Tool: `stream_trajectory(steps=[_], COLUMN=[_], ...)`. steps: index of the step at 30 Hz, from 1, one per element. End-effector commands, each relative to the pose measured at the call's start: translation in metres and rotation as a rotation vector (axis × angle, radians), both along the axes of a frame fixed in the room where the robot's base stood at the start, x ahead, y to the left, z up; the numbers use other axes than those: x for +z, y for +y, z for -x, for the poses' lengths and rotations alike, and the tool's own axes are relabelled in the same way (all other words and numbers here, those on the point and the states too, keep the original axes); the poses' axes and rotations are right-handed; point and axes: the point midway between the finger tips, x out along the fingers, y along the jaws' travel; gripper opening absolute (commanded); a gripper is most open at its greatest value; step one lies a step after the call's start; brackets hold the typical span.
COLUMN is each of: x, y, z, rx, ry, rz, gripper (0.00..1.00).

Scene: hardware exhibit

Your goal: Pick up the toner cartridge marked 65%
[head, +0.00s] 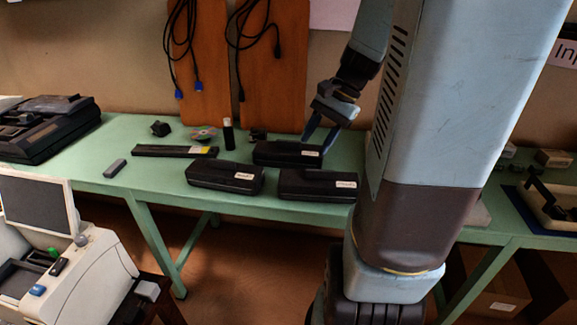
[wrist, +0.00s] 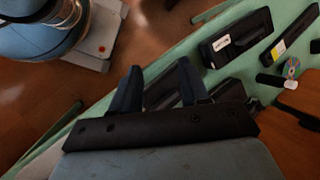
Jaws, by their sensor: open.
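Three black toner cartridges with small white labels lie on the green table; the label text is too small to read, so I cannot tell which is marked 65%. One is at the back (head: 287,153), one at front left (head: 224,177), one at front right (head: 316,184). My gripper (head: 320,145) is open and empty, above the table near the right end of the back cartridge. In the wrist view, my gripper (wrist: 157,80) has the front right cartridge (wrist: 163,93) showing between its fingers, below them. The front left cartridge (wrist: 237,38) is clear there; the back one (wrist: 230,90) is partly hidden.
A long black bar with a yellow label (head: 175,151), a black bottle (head: 228,134), a disc (head: 204,133) and a grey block (head: 115,168) lie left on the table (head: 140,183). A black machine (head: 45,125) stands far left. Brown boards with cables (head: 200,60) stand behind.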

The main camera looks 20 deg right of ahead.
Motion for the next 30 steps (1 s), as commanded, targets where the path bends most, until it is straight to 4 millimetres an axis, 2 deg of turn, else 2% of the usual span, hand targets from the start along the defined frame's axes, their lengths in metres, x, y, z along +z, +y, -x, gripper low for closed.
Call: stream_trajectory(steps=[10,21,27,30], x=[-0.052,-0.11,-0.129,-0.133], y=[-0.068,-0.149,-0.175,-0.178], z=[-0.025,-0.03,-0.026,-0.027], rx=[-0.382,-0.753,-0.859,-0.878], ry=[0.179,0.294,0.315,0.319], rz=[-0.33,-0.683,-0.791,-0.811], gripper=[0.45,0.45,0.45,0.45])
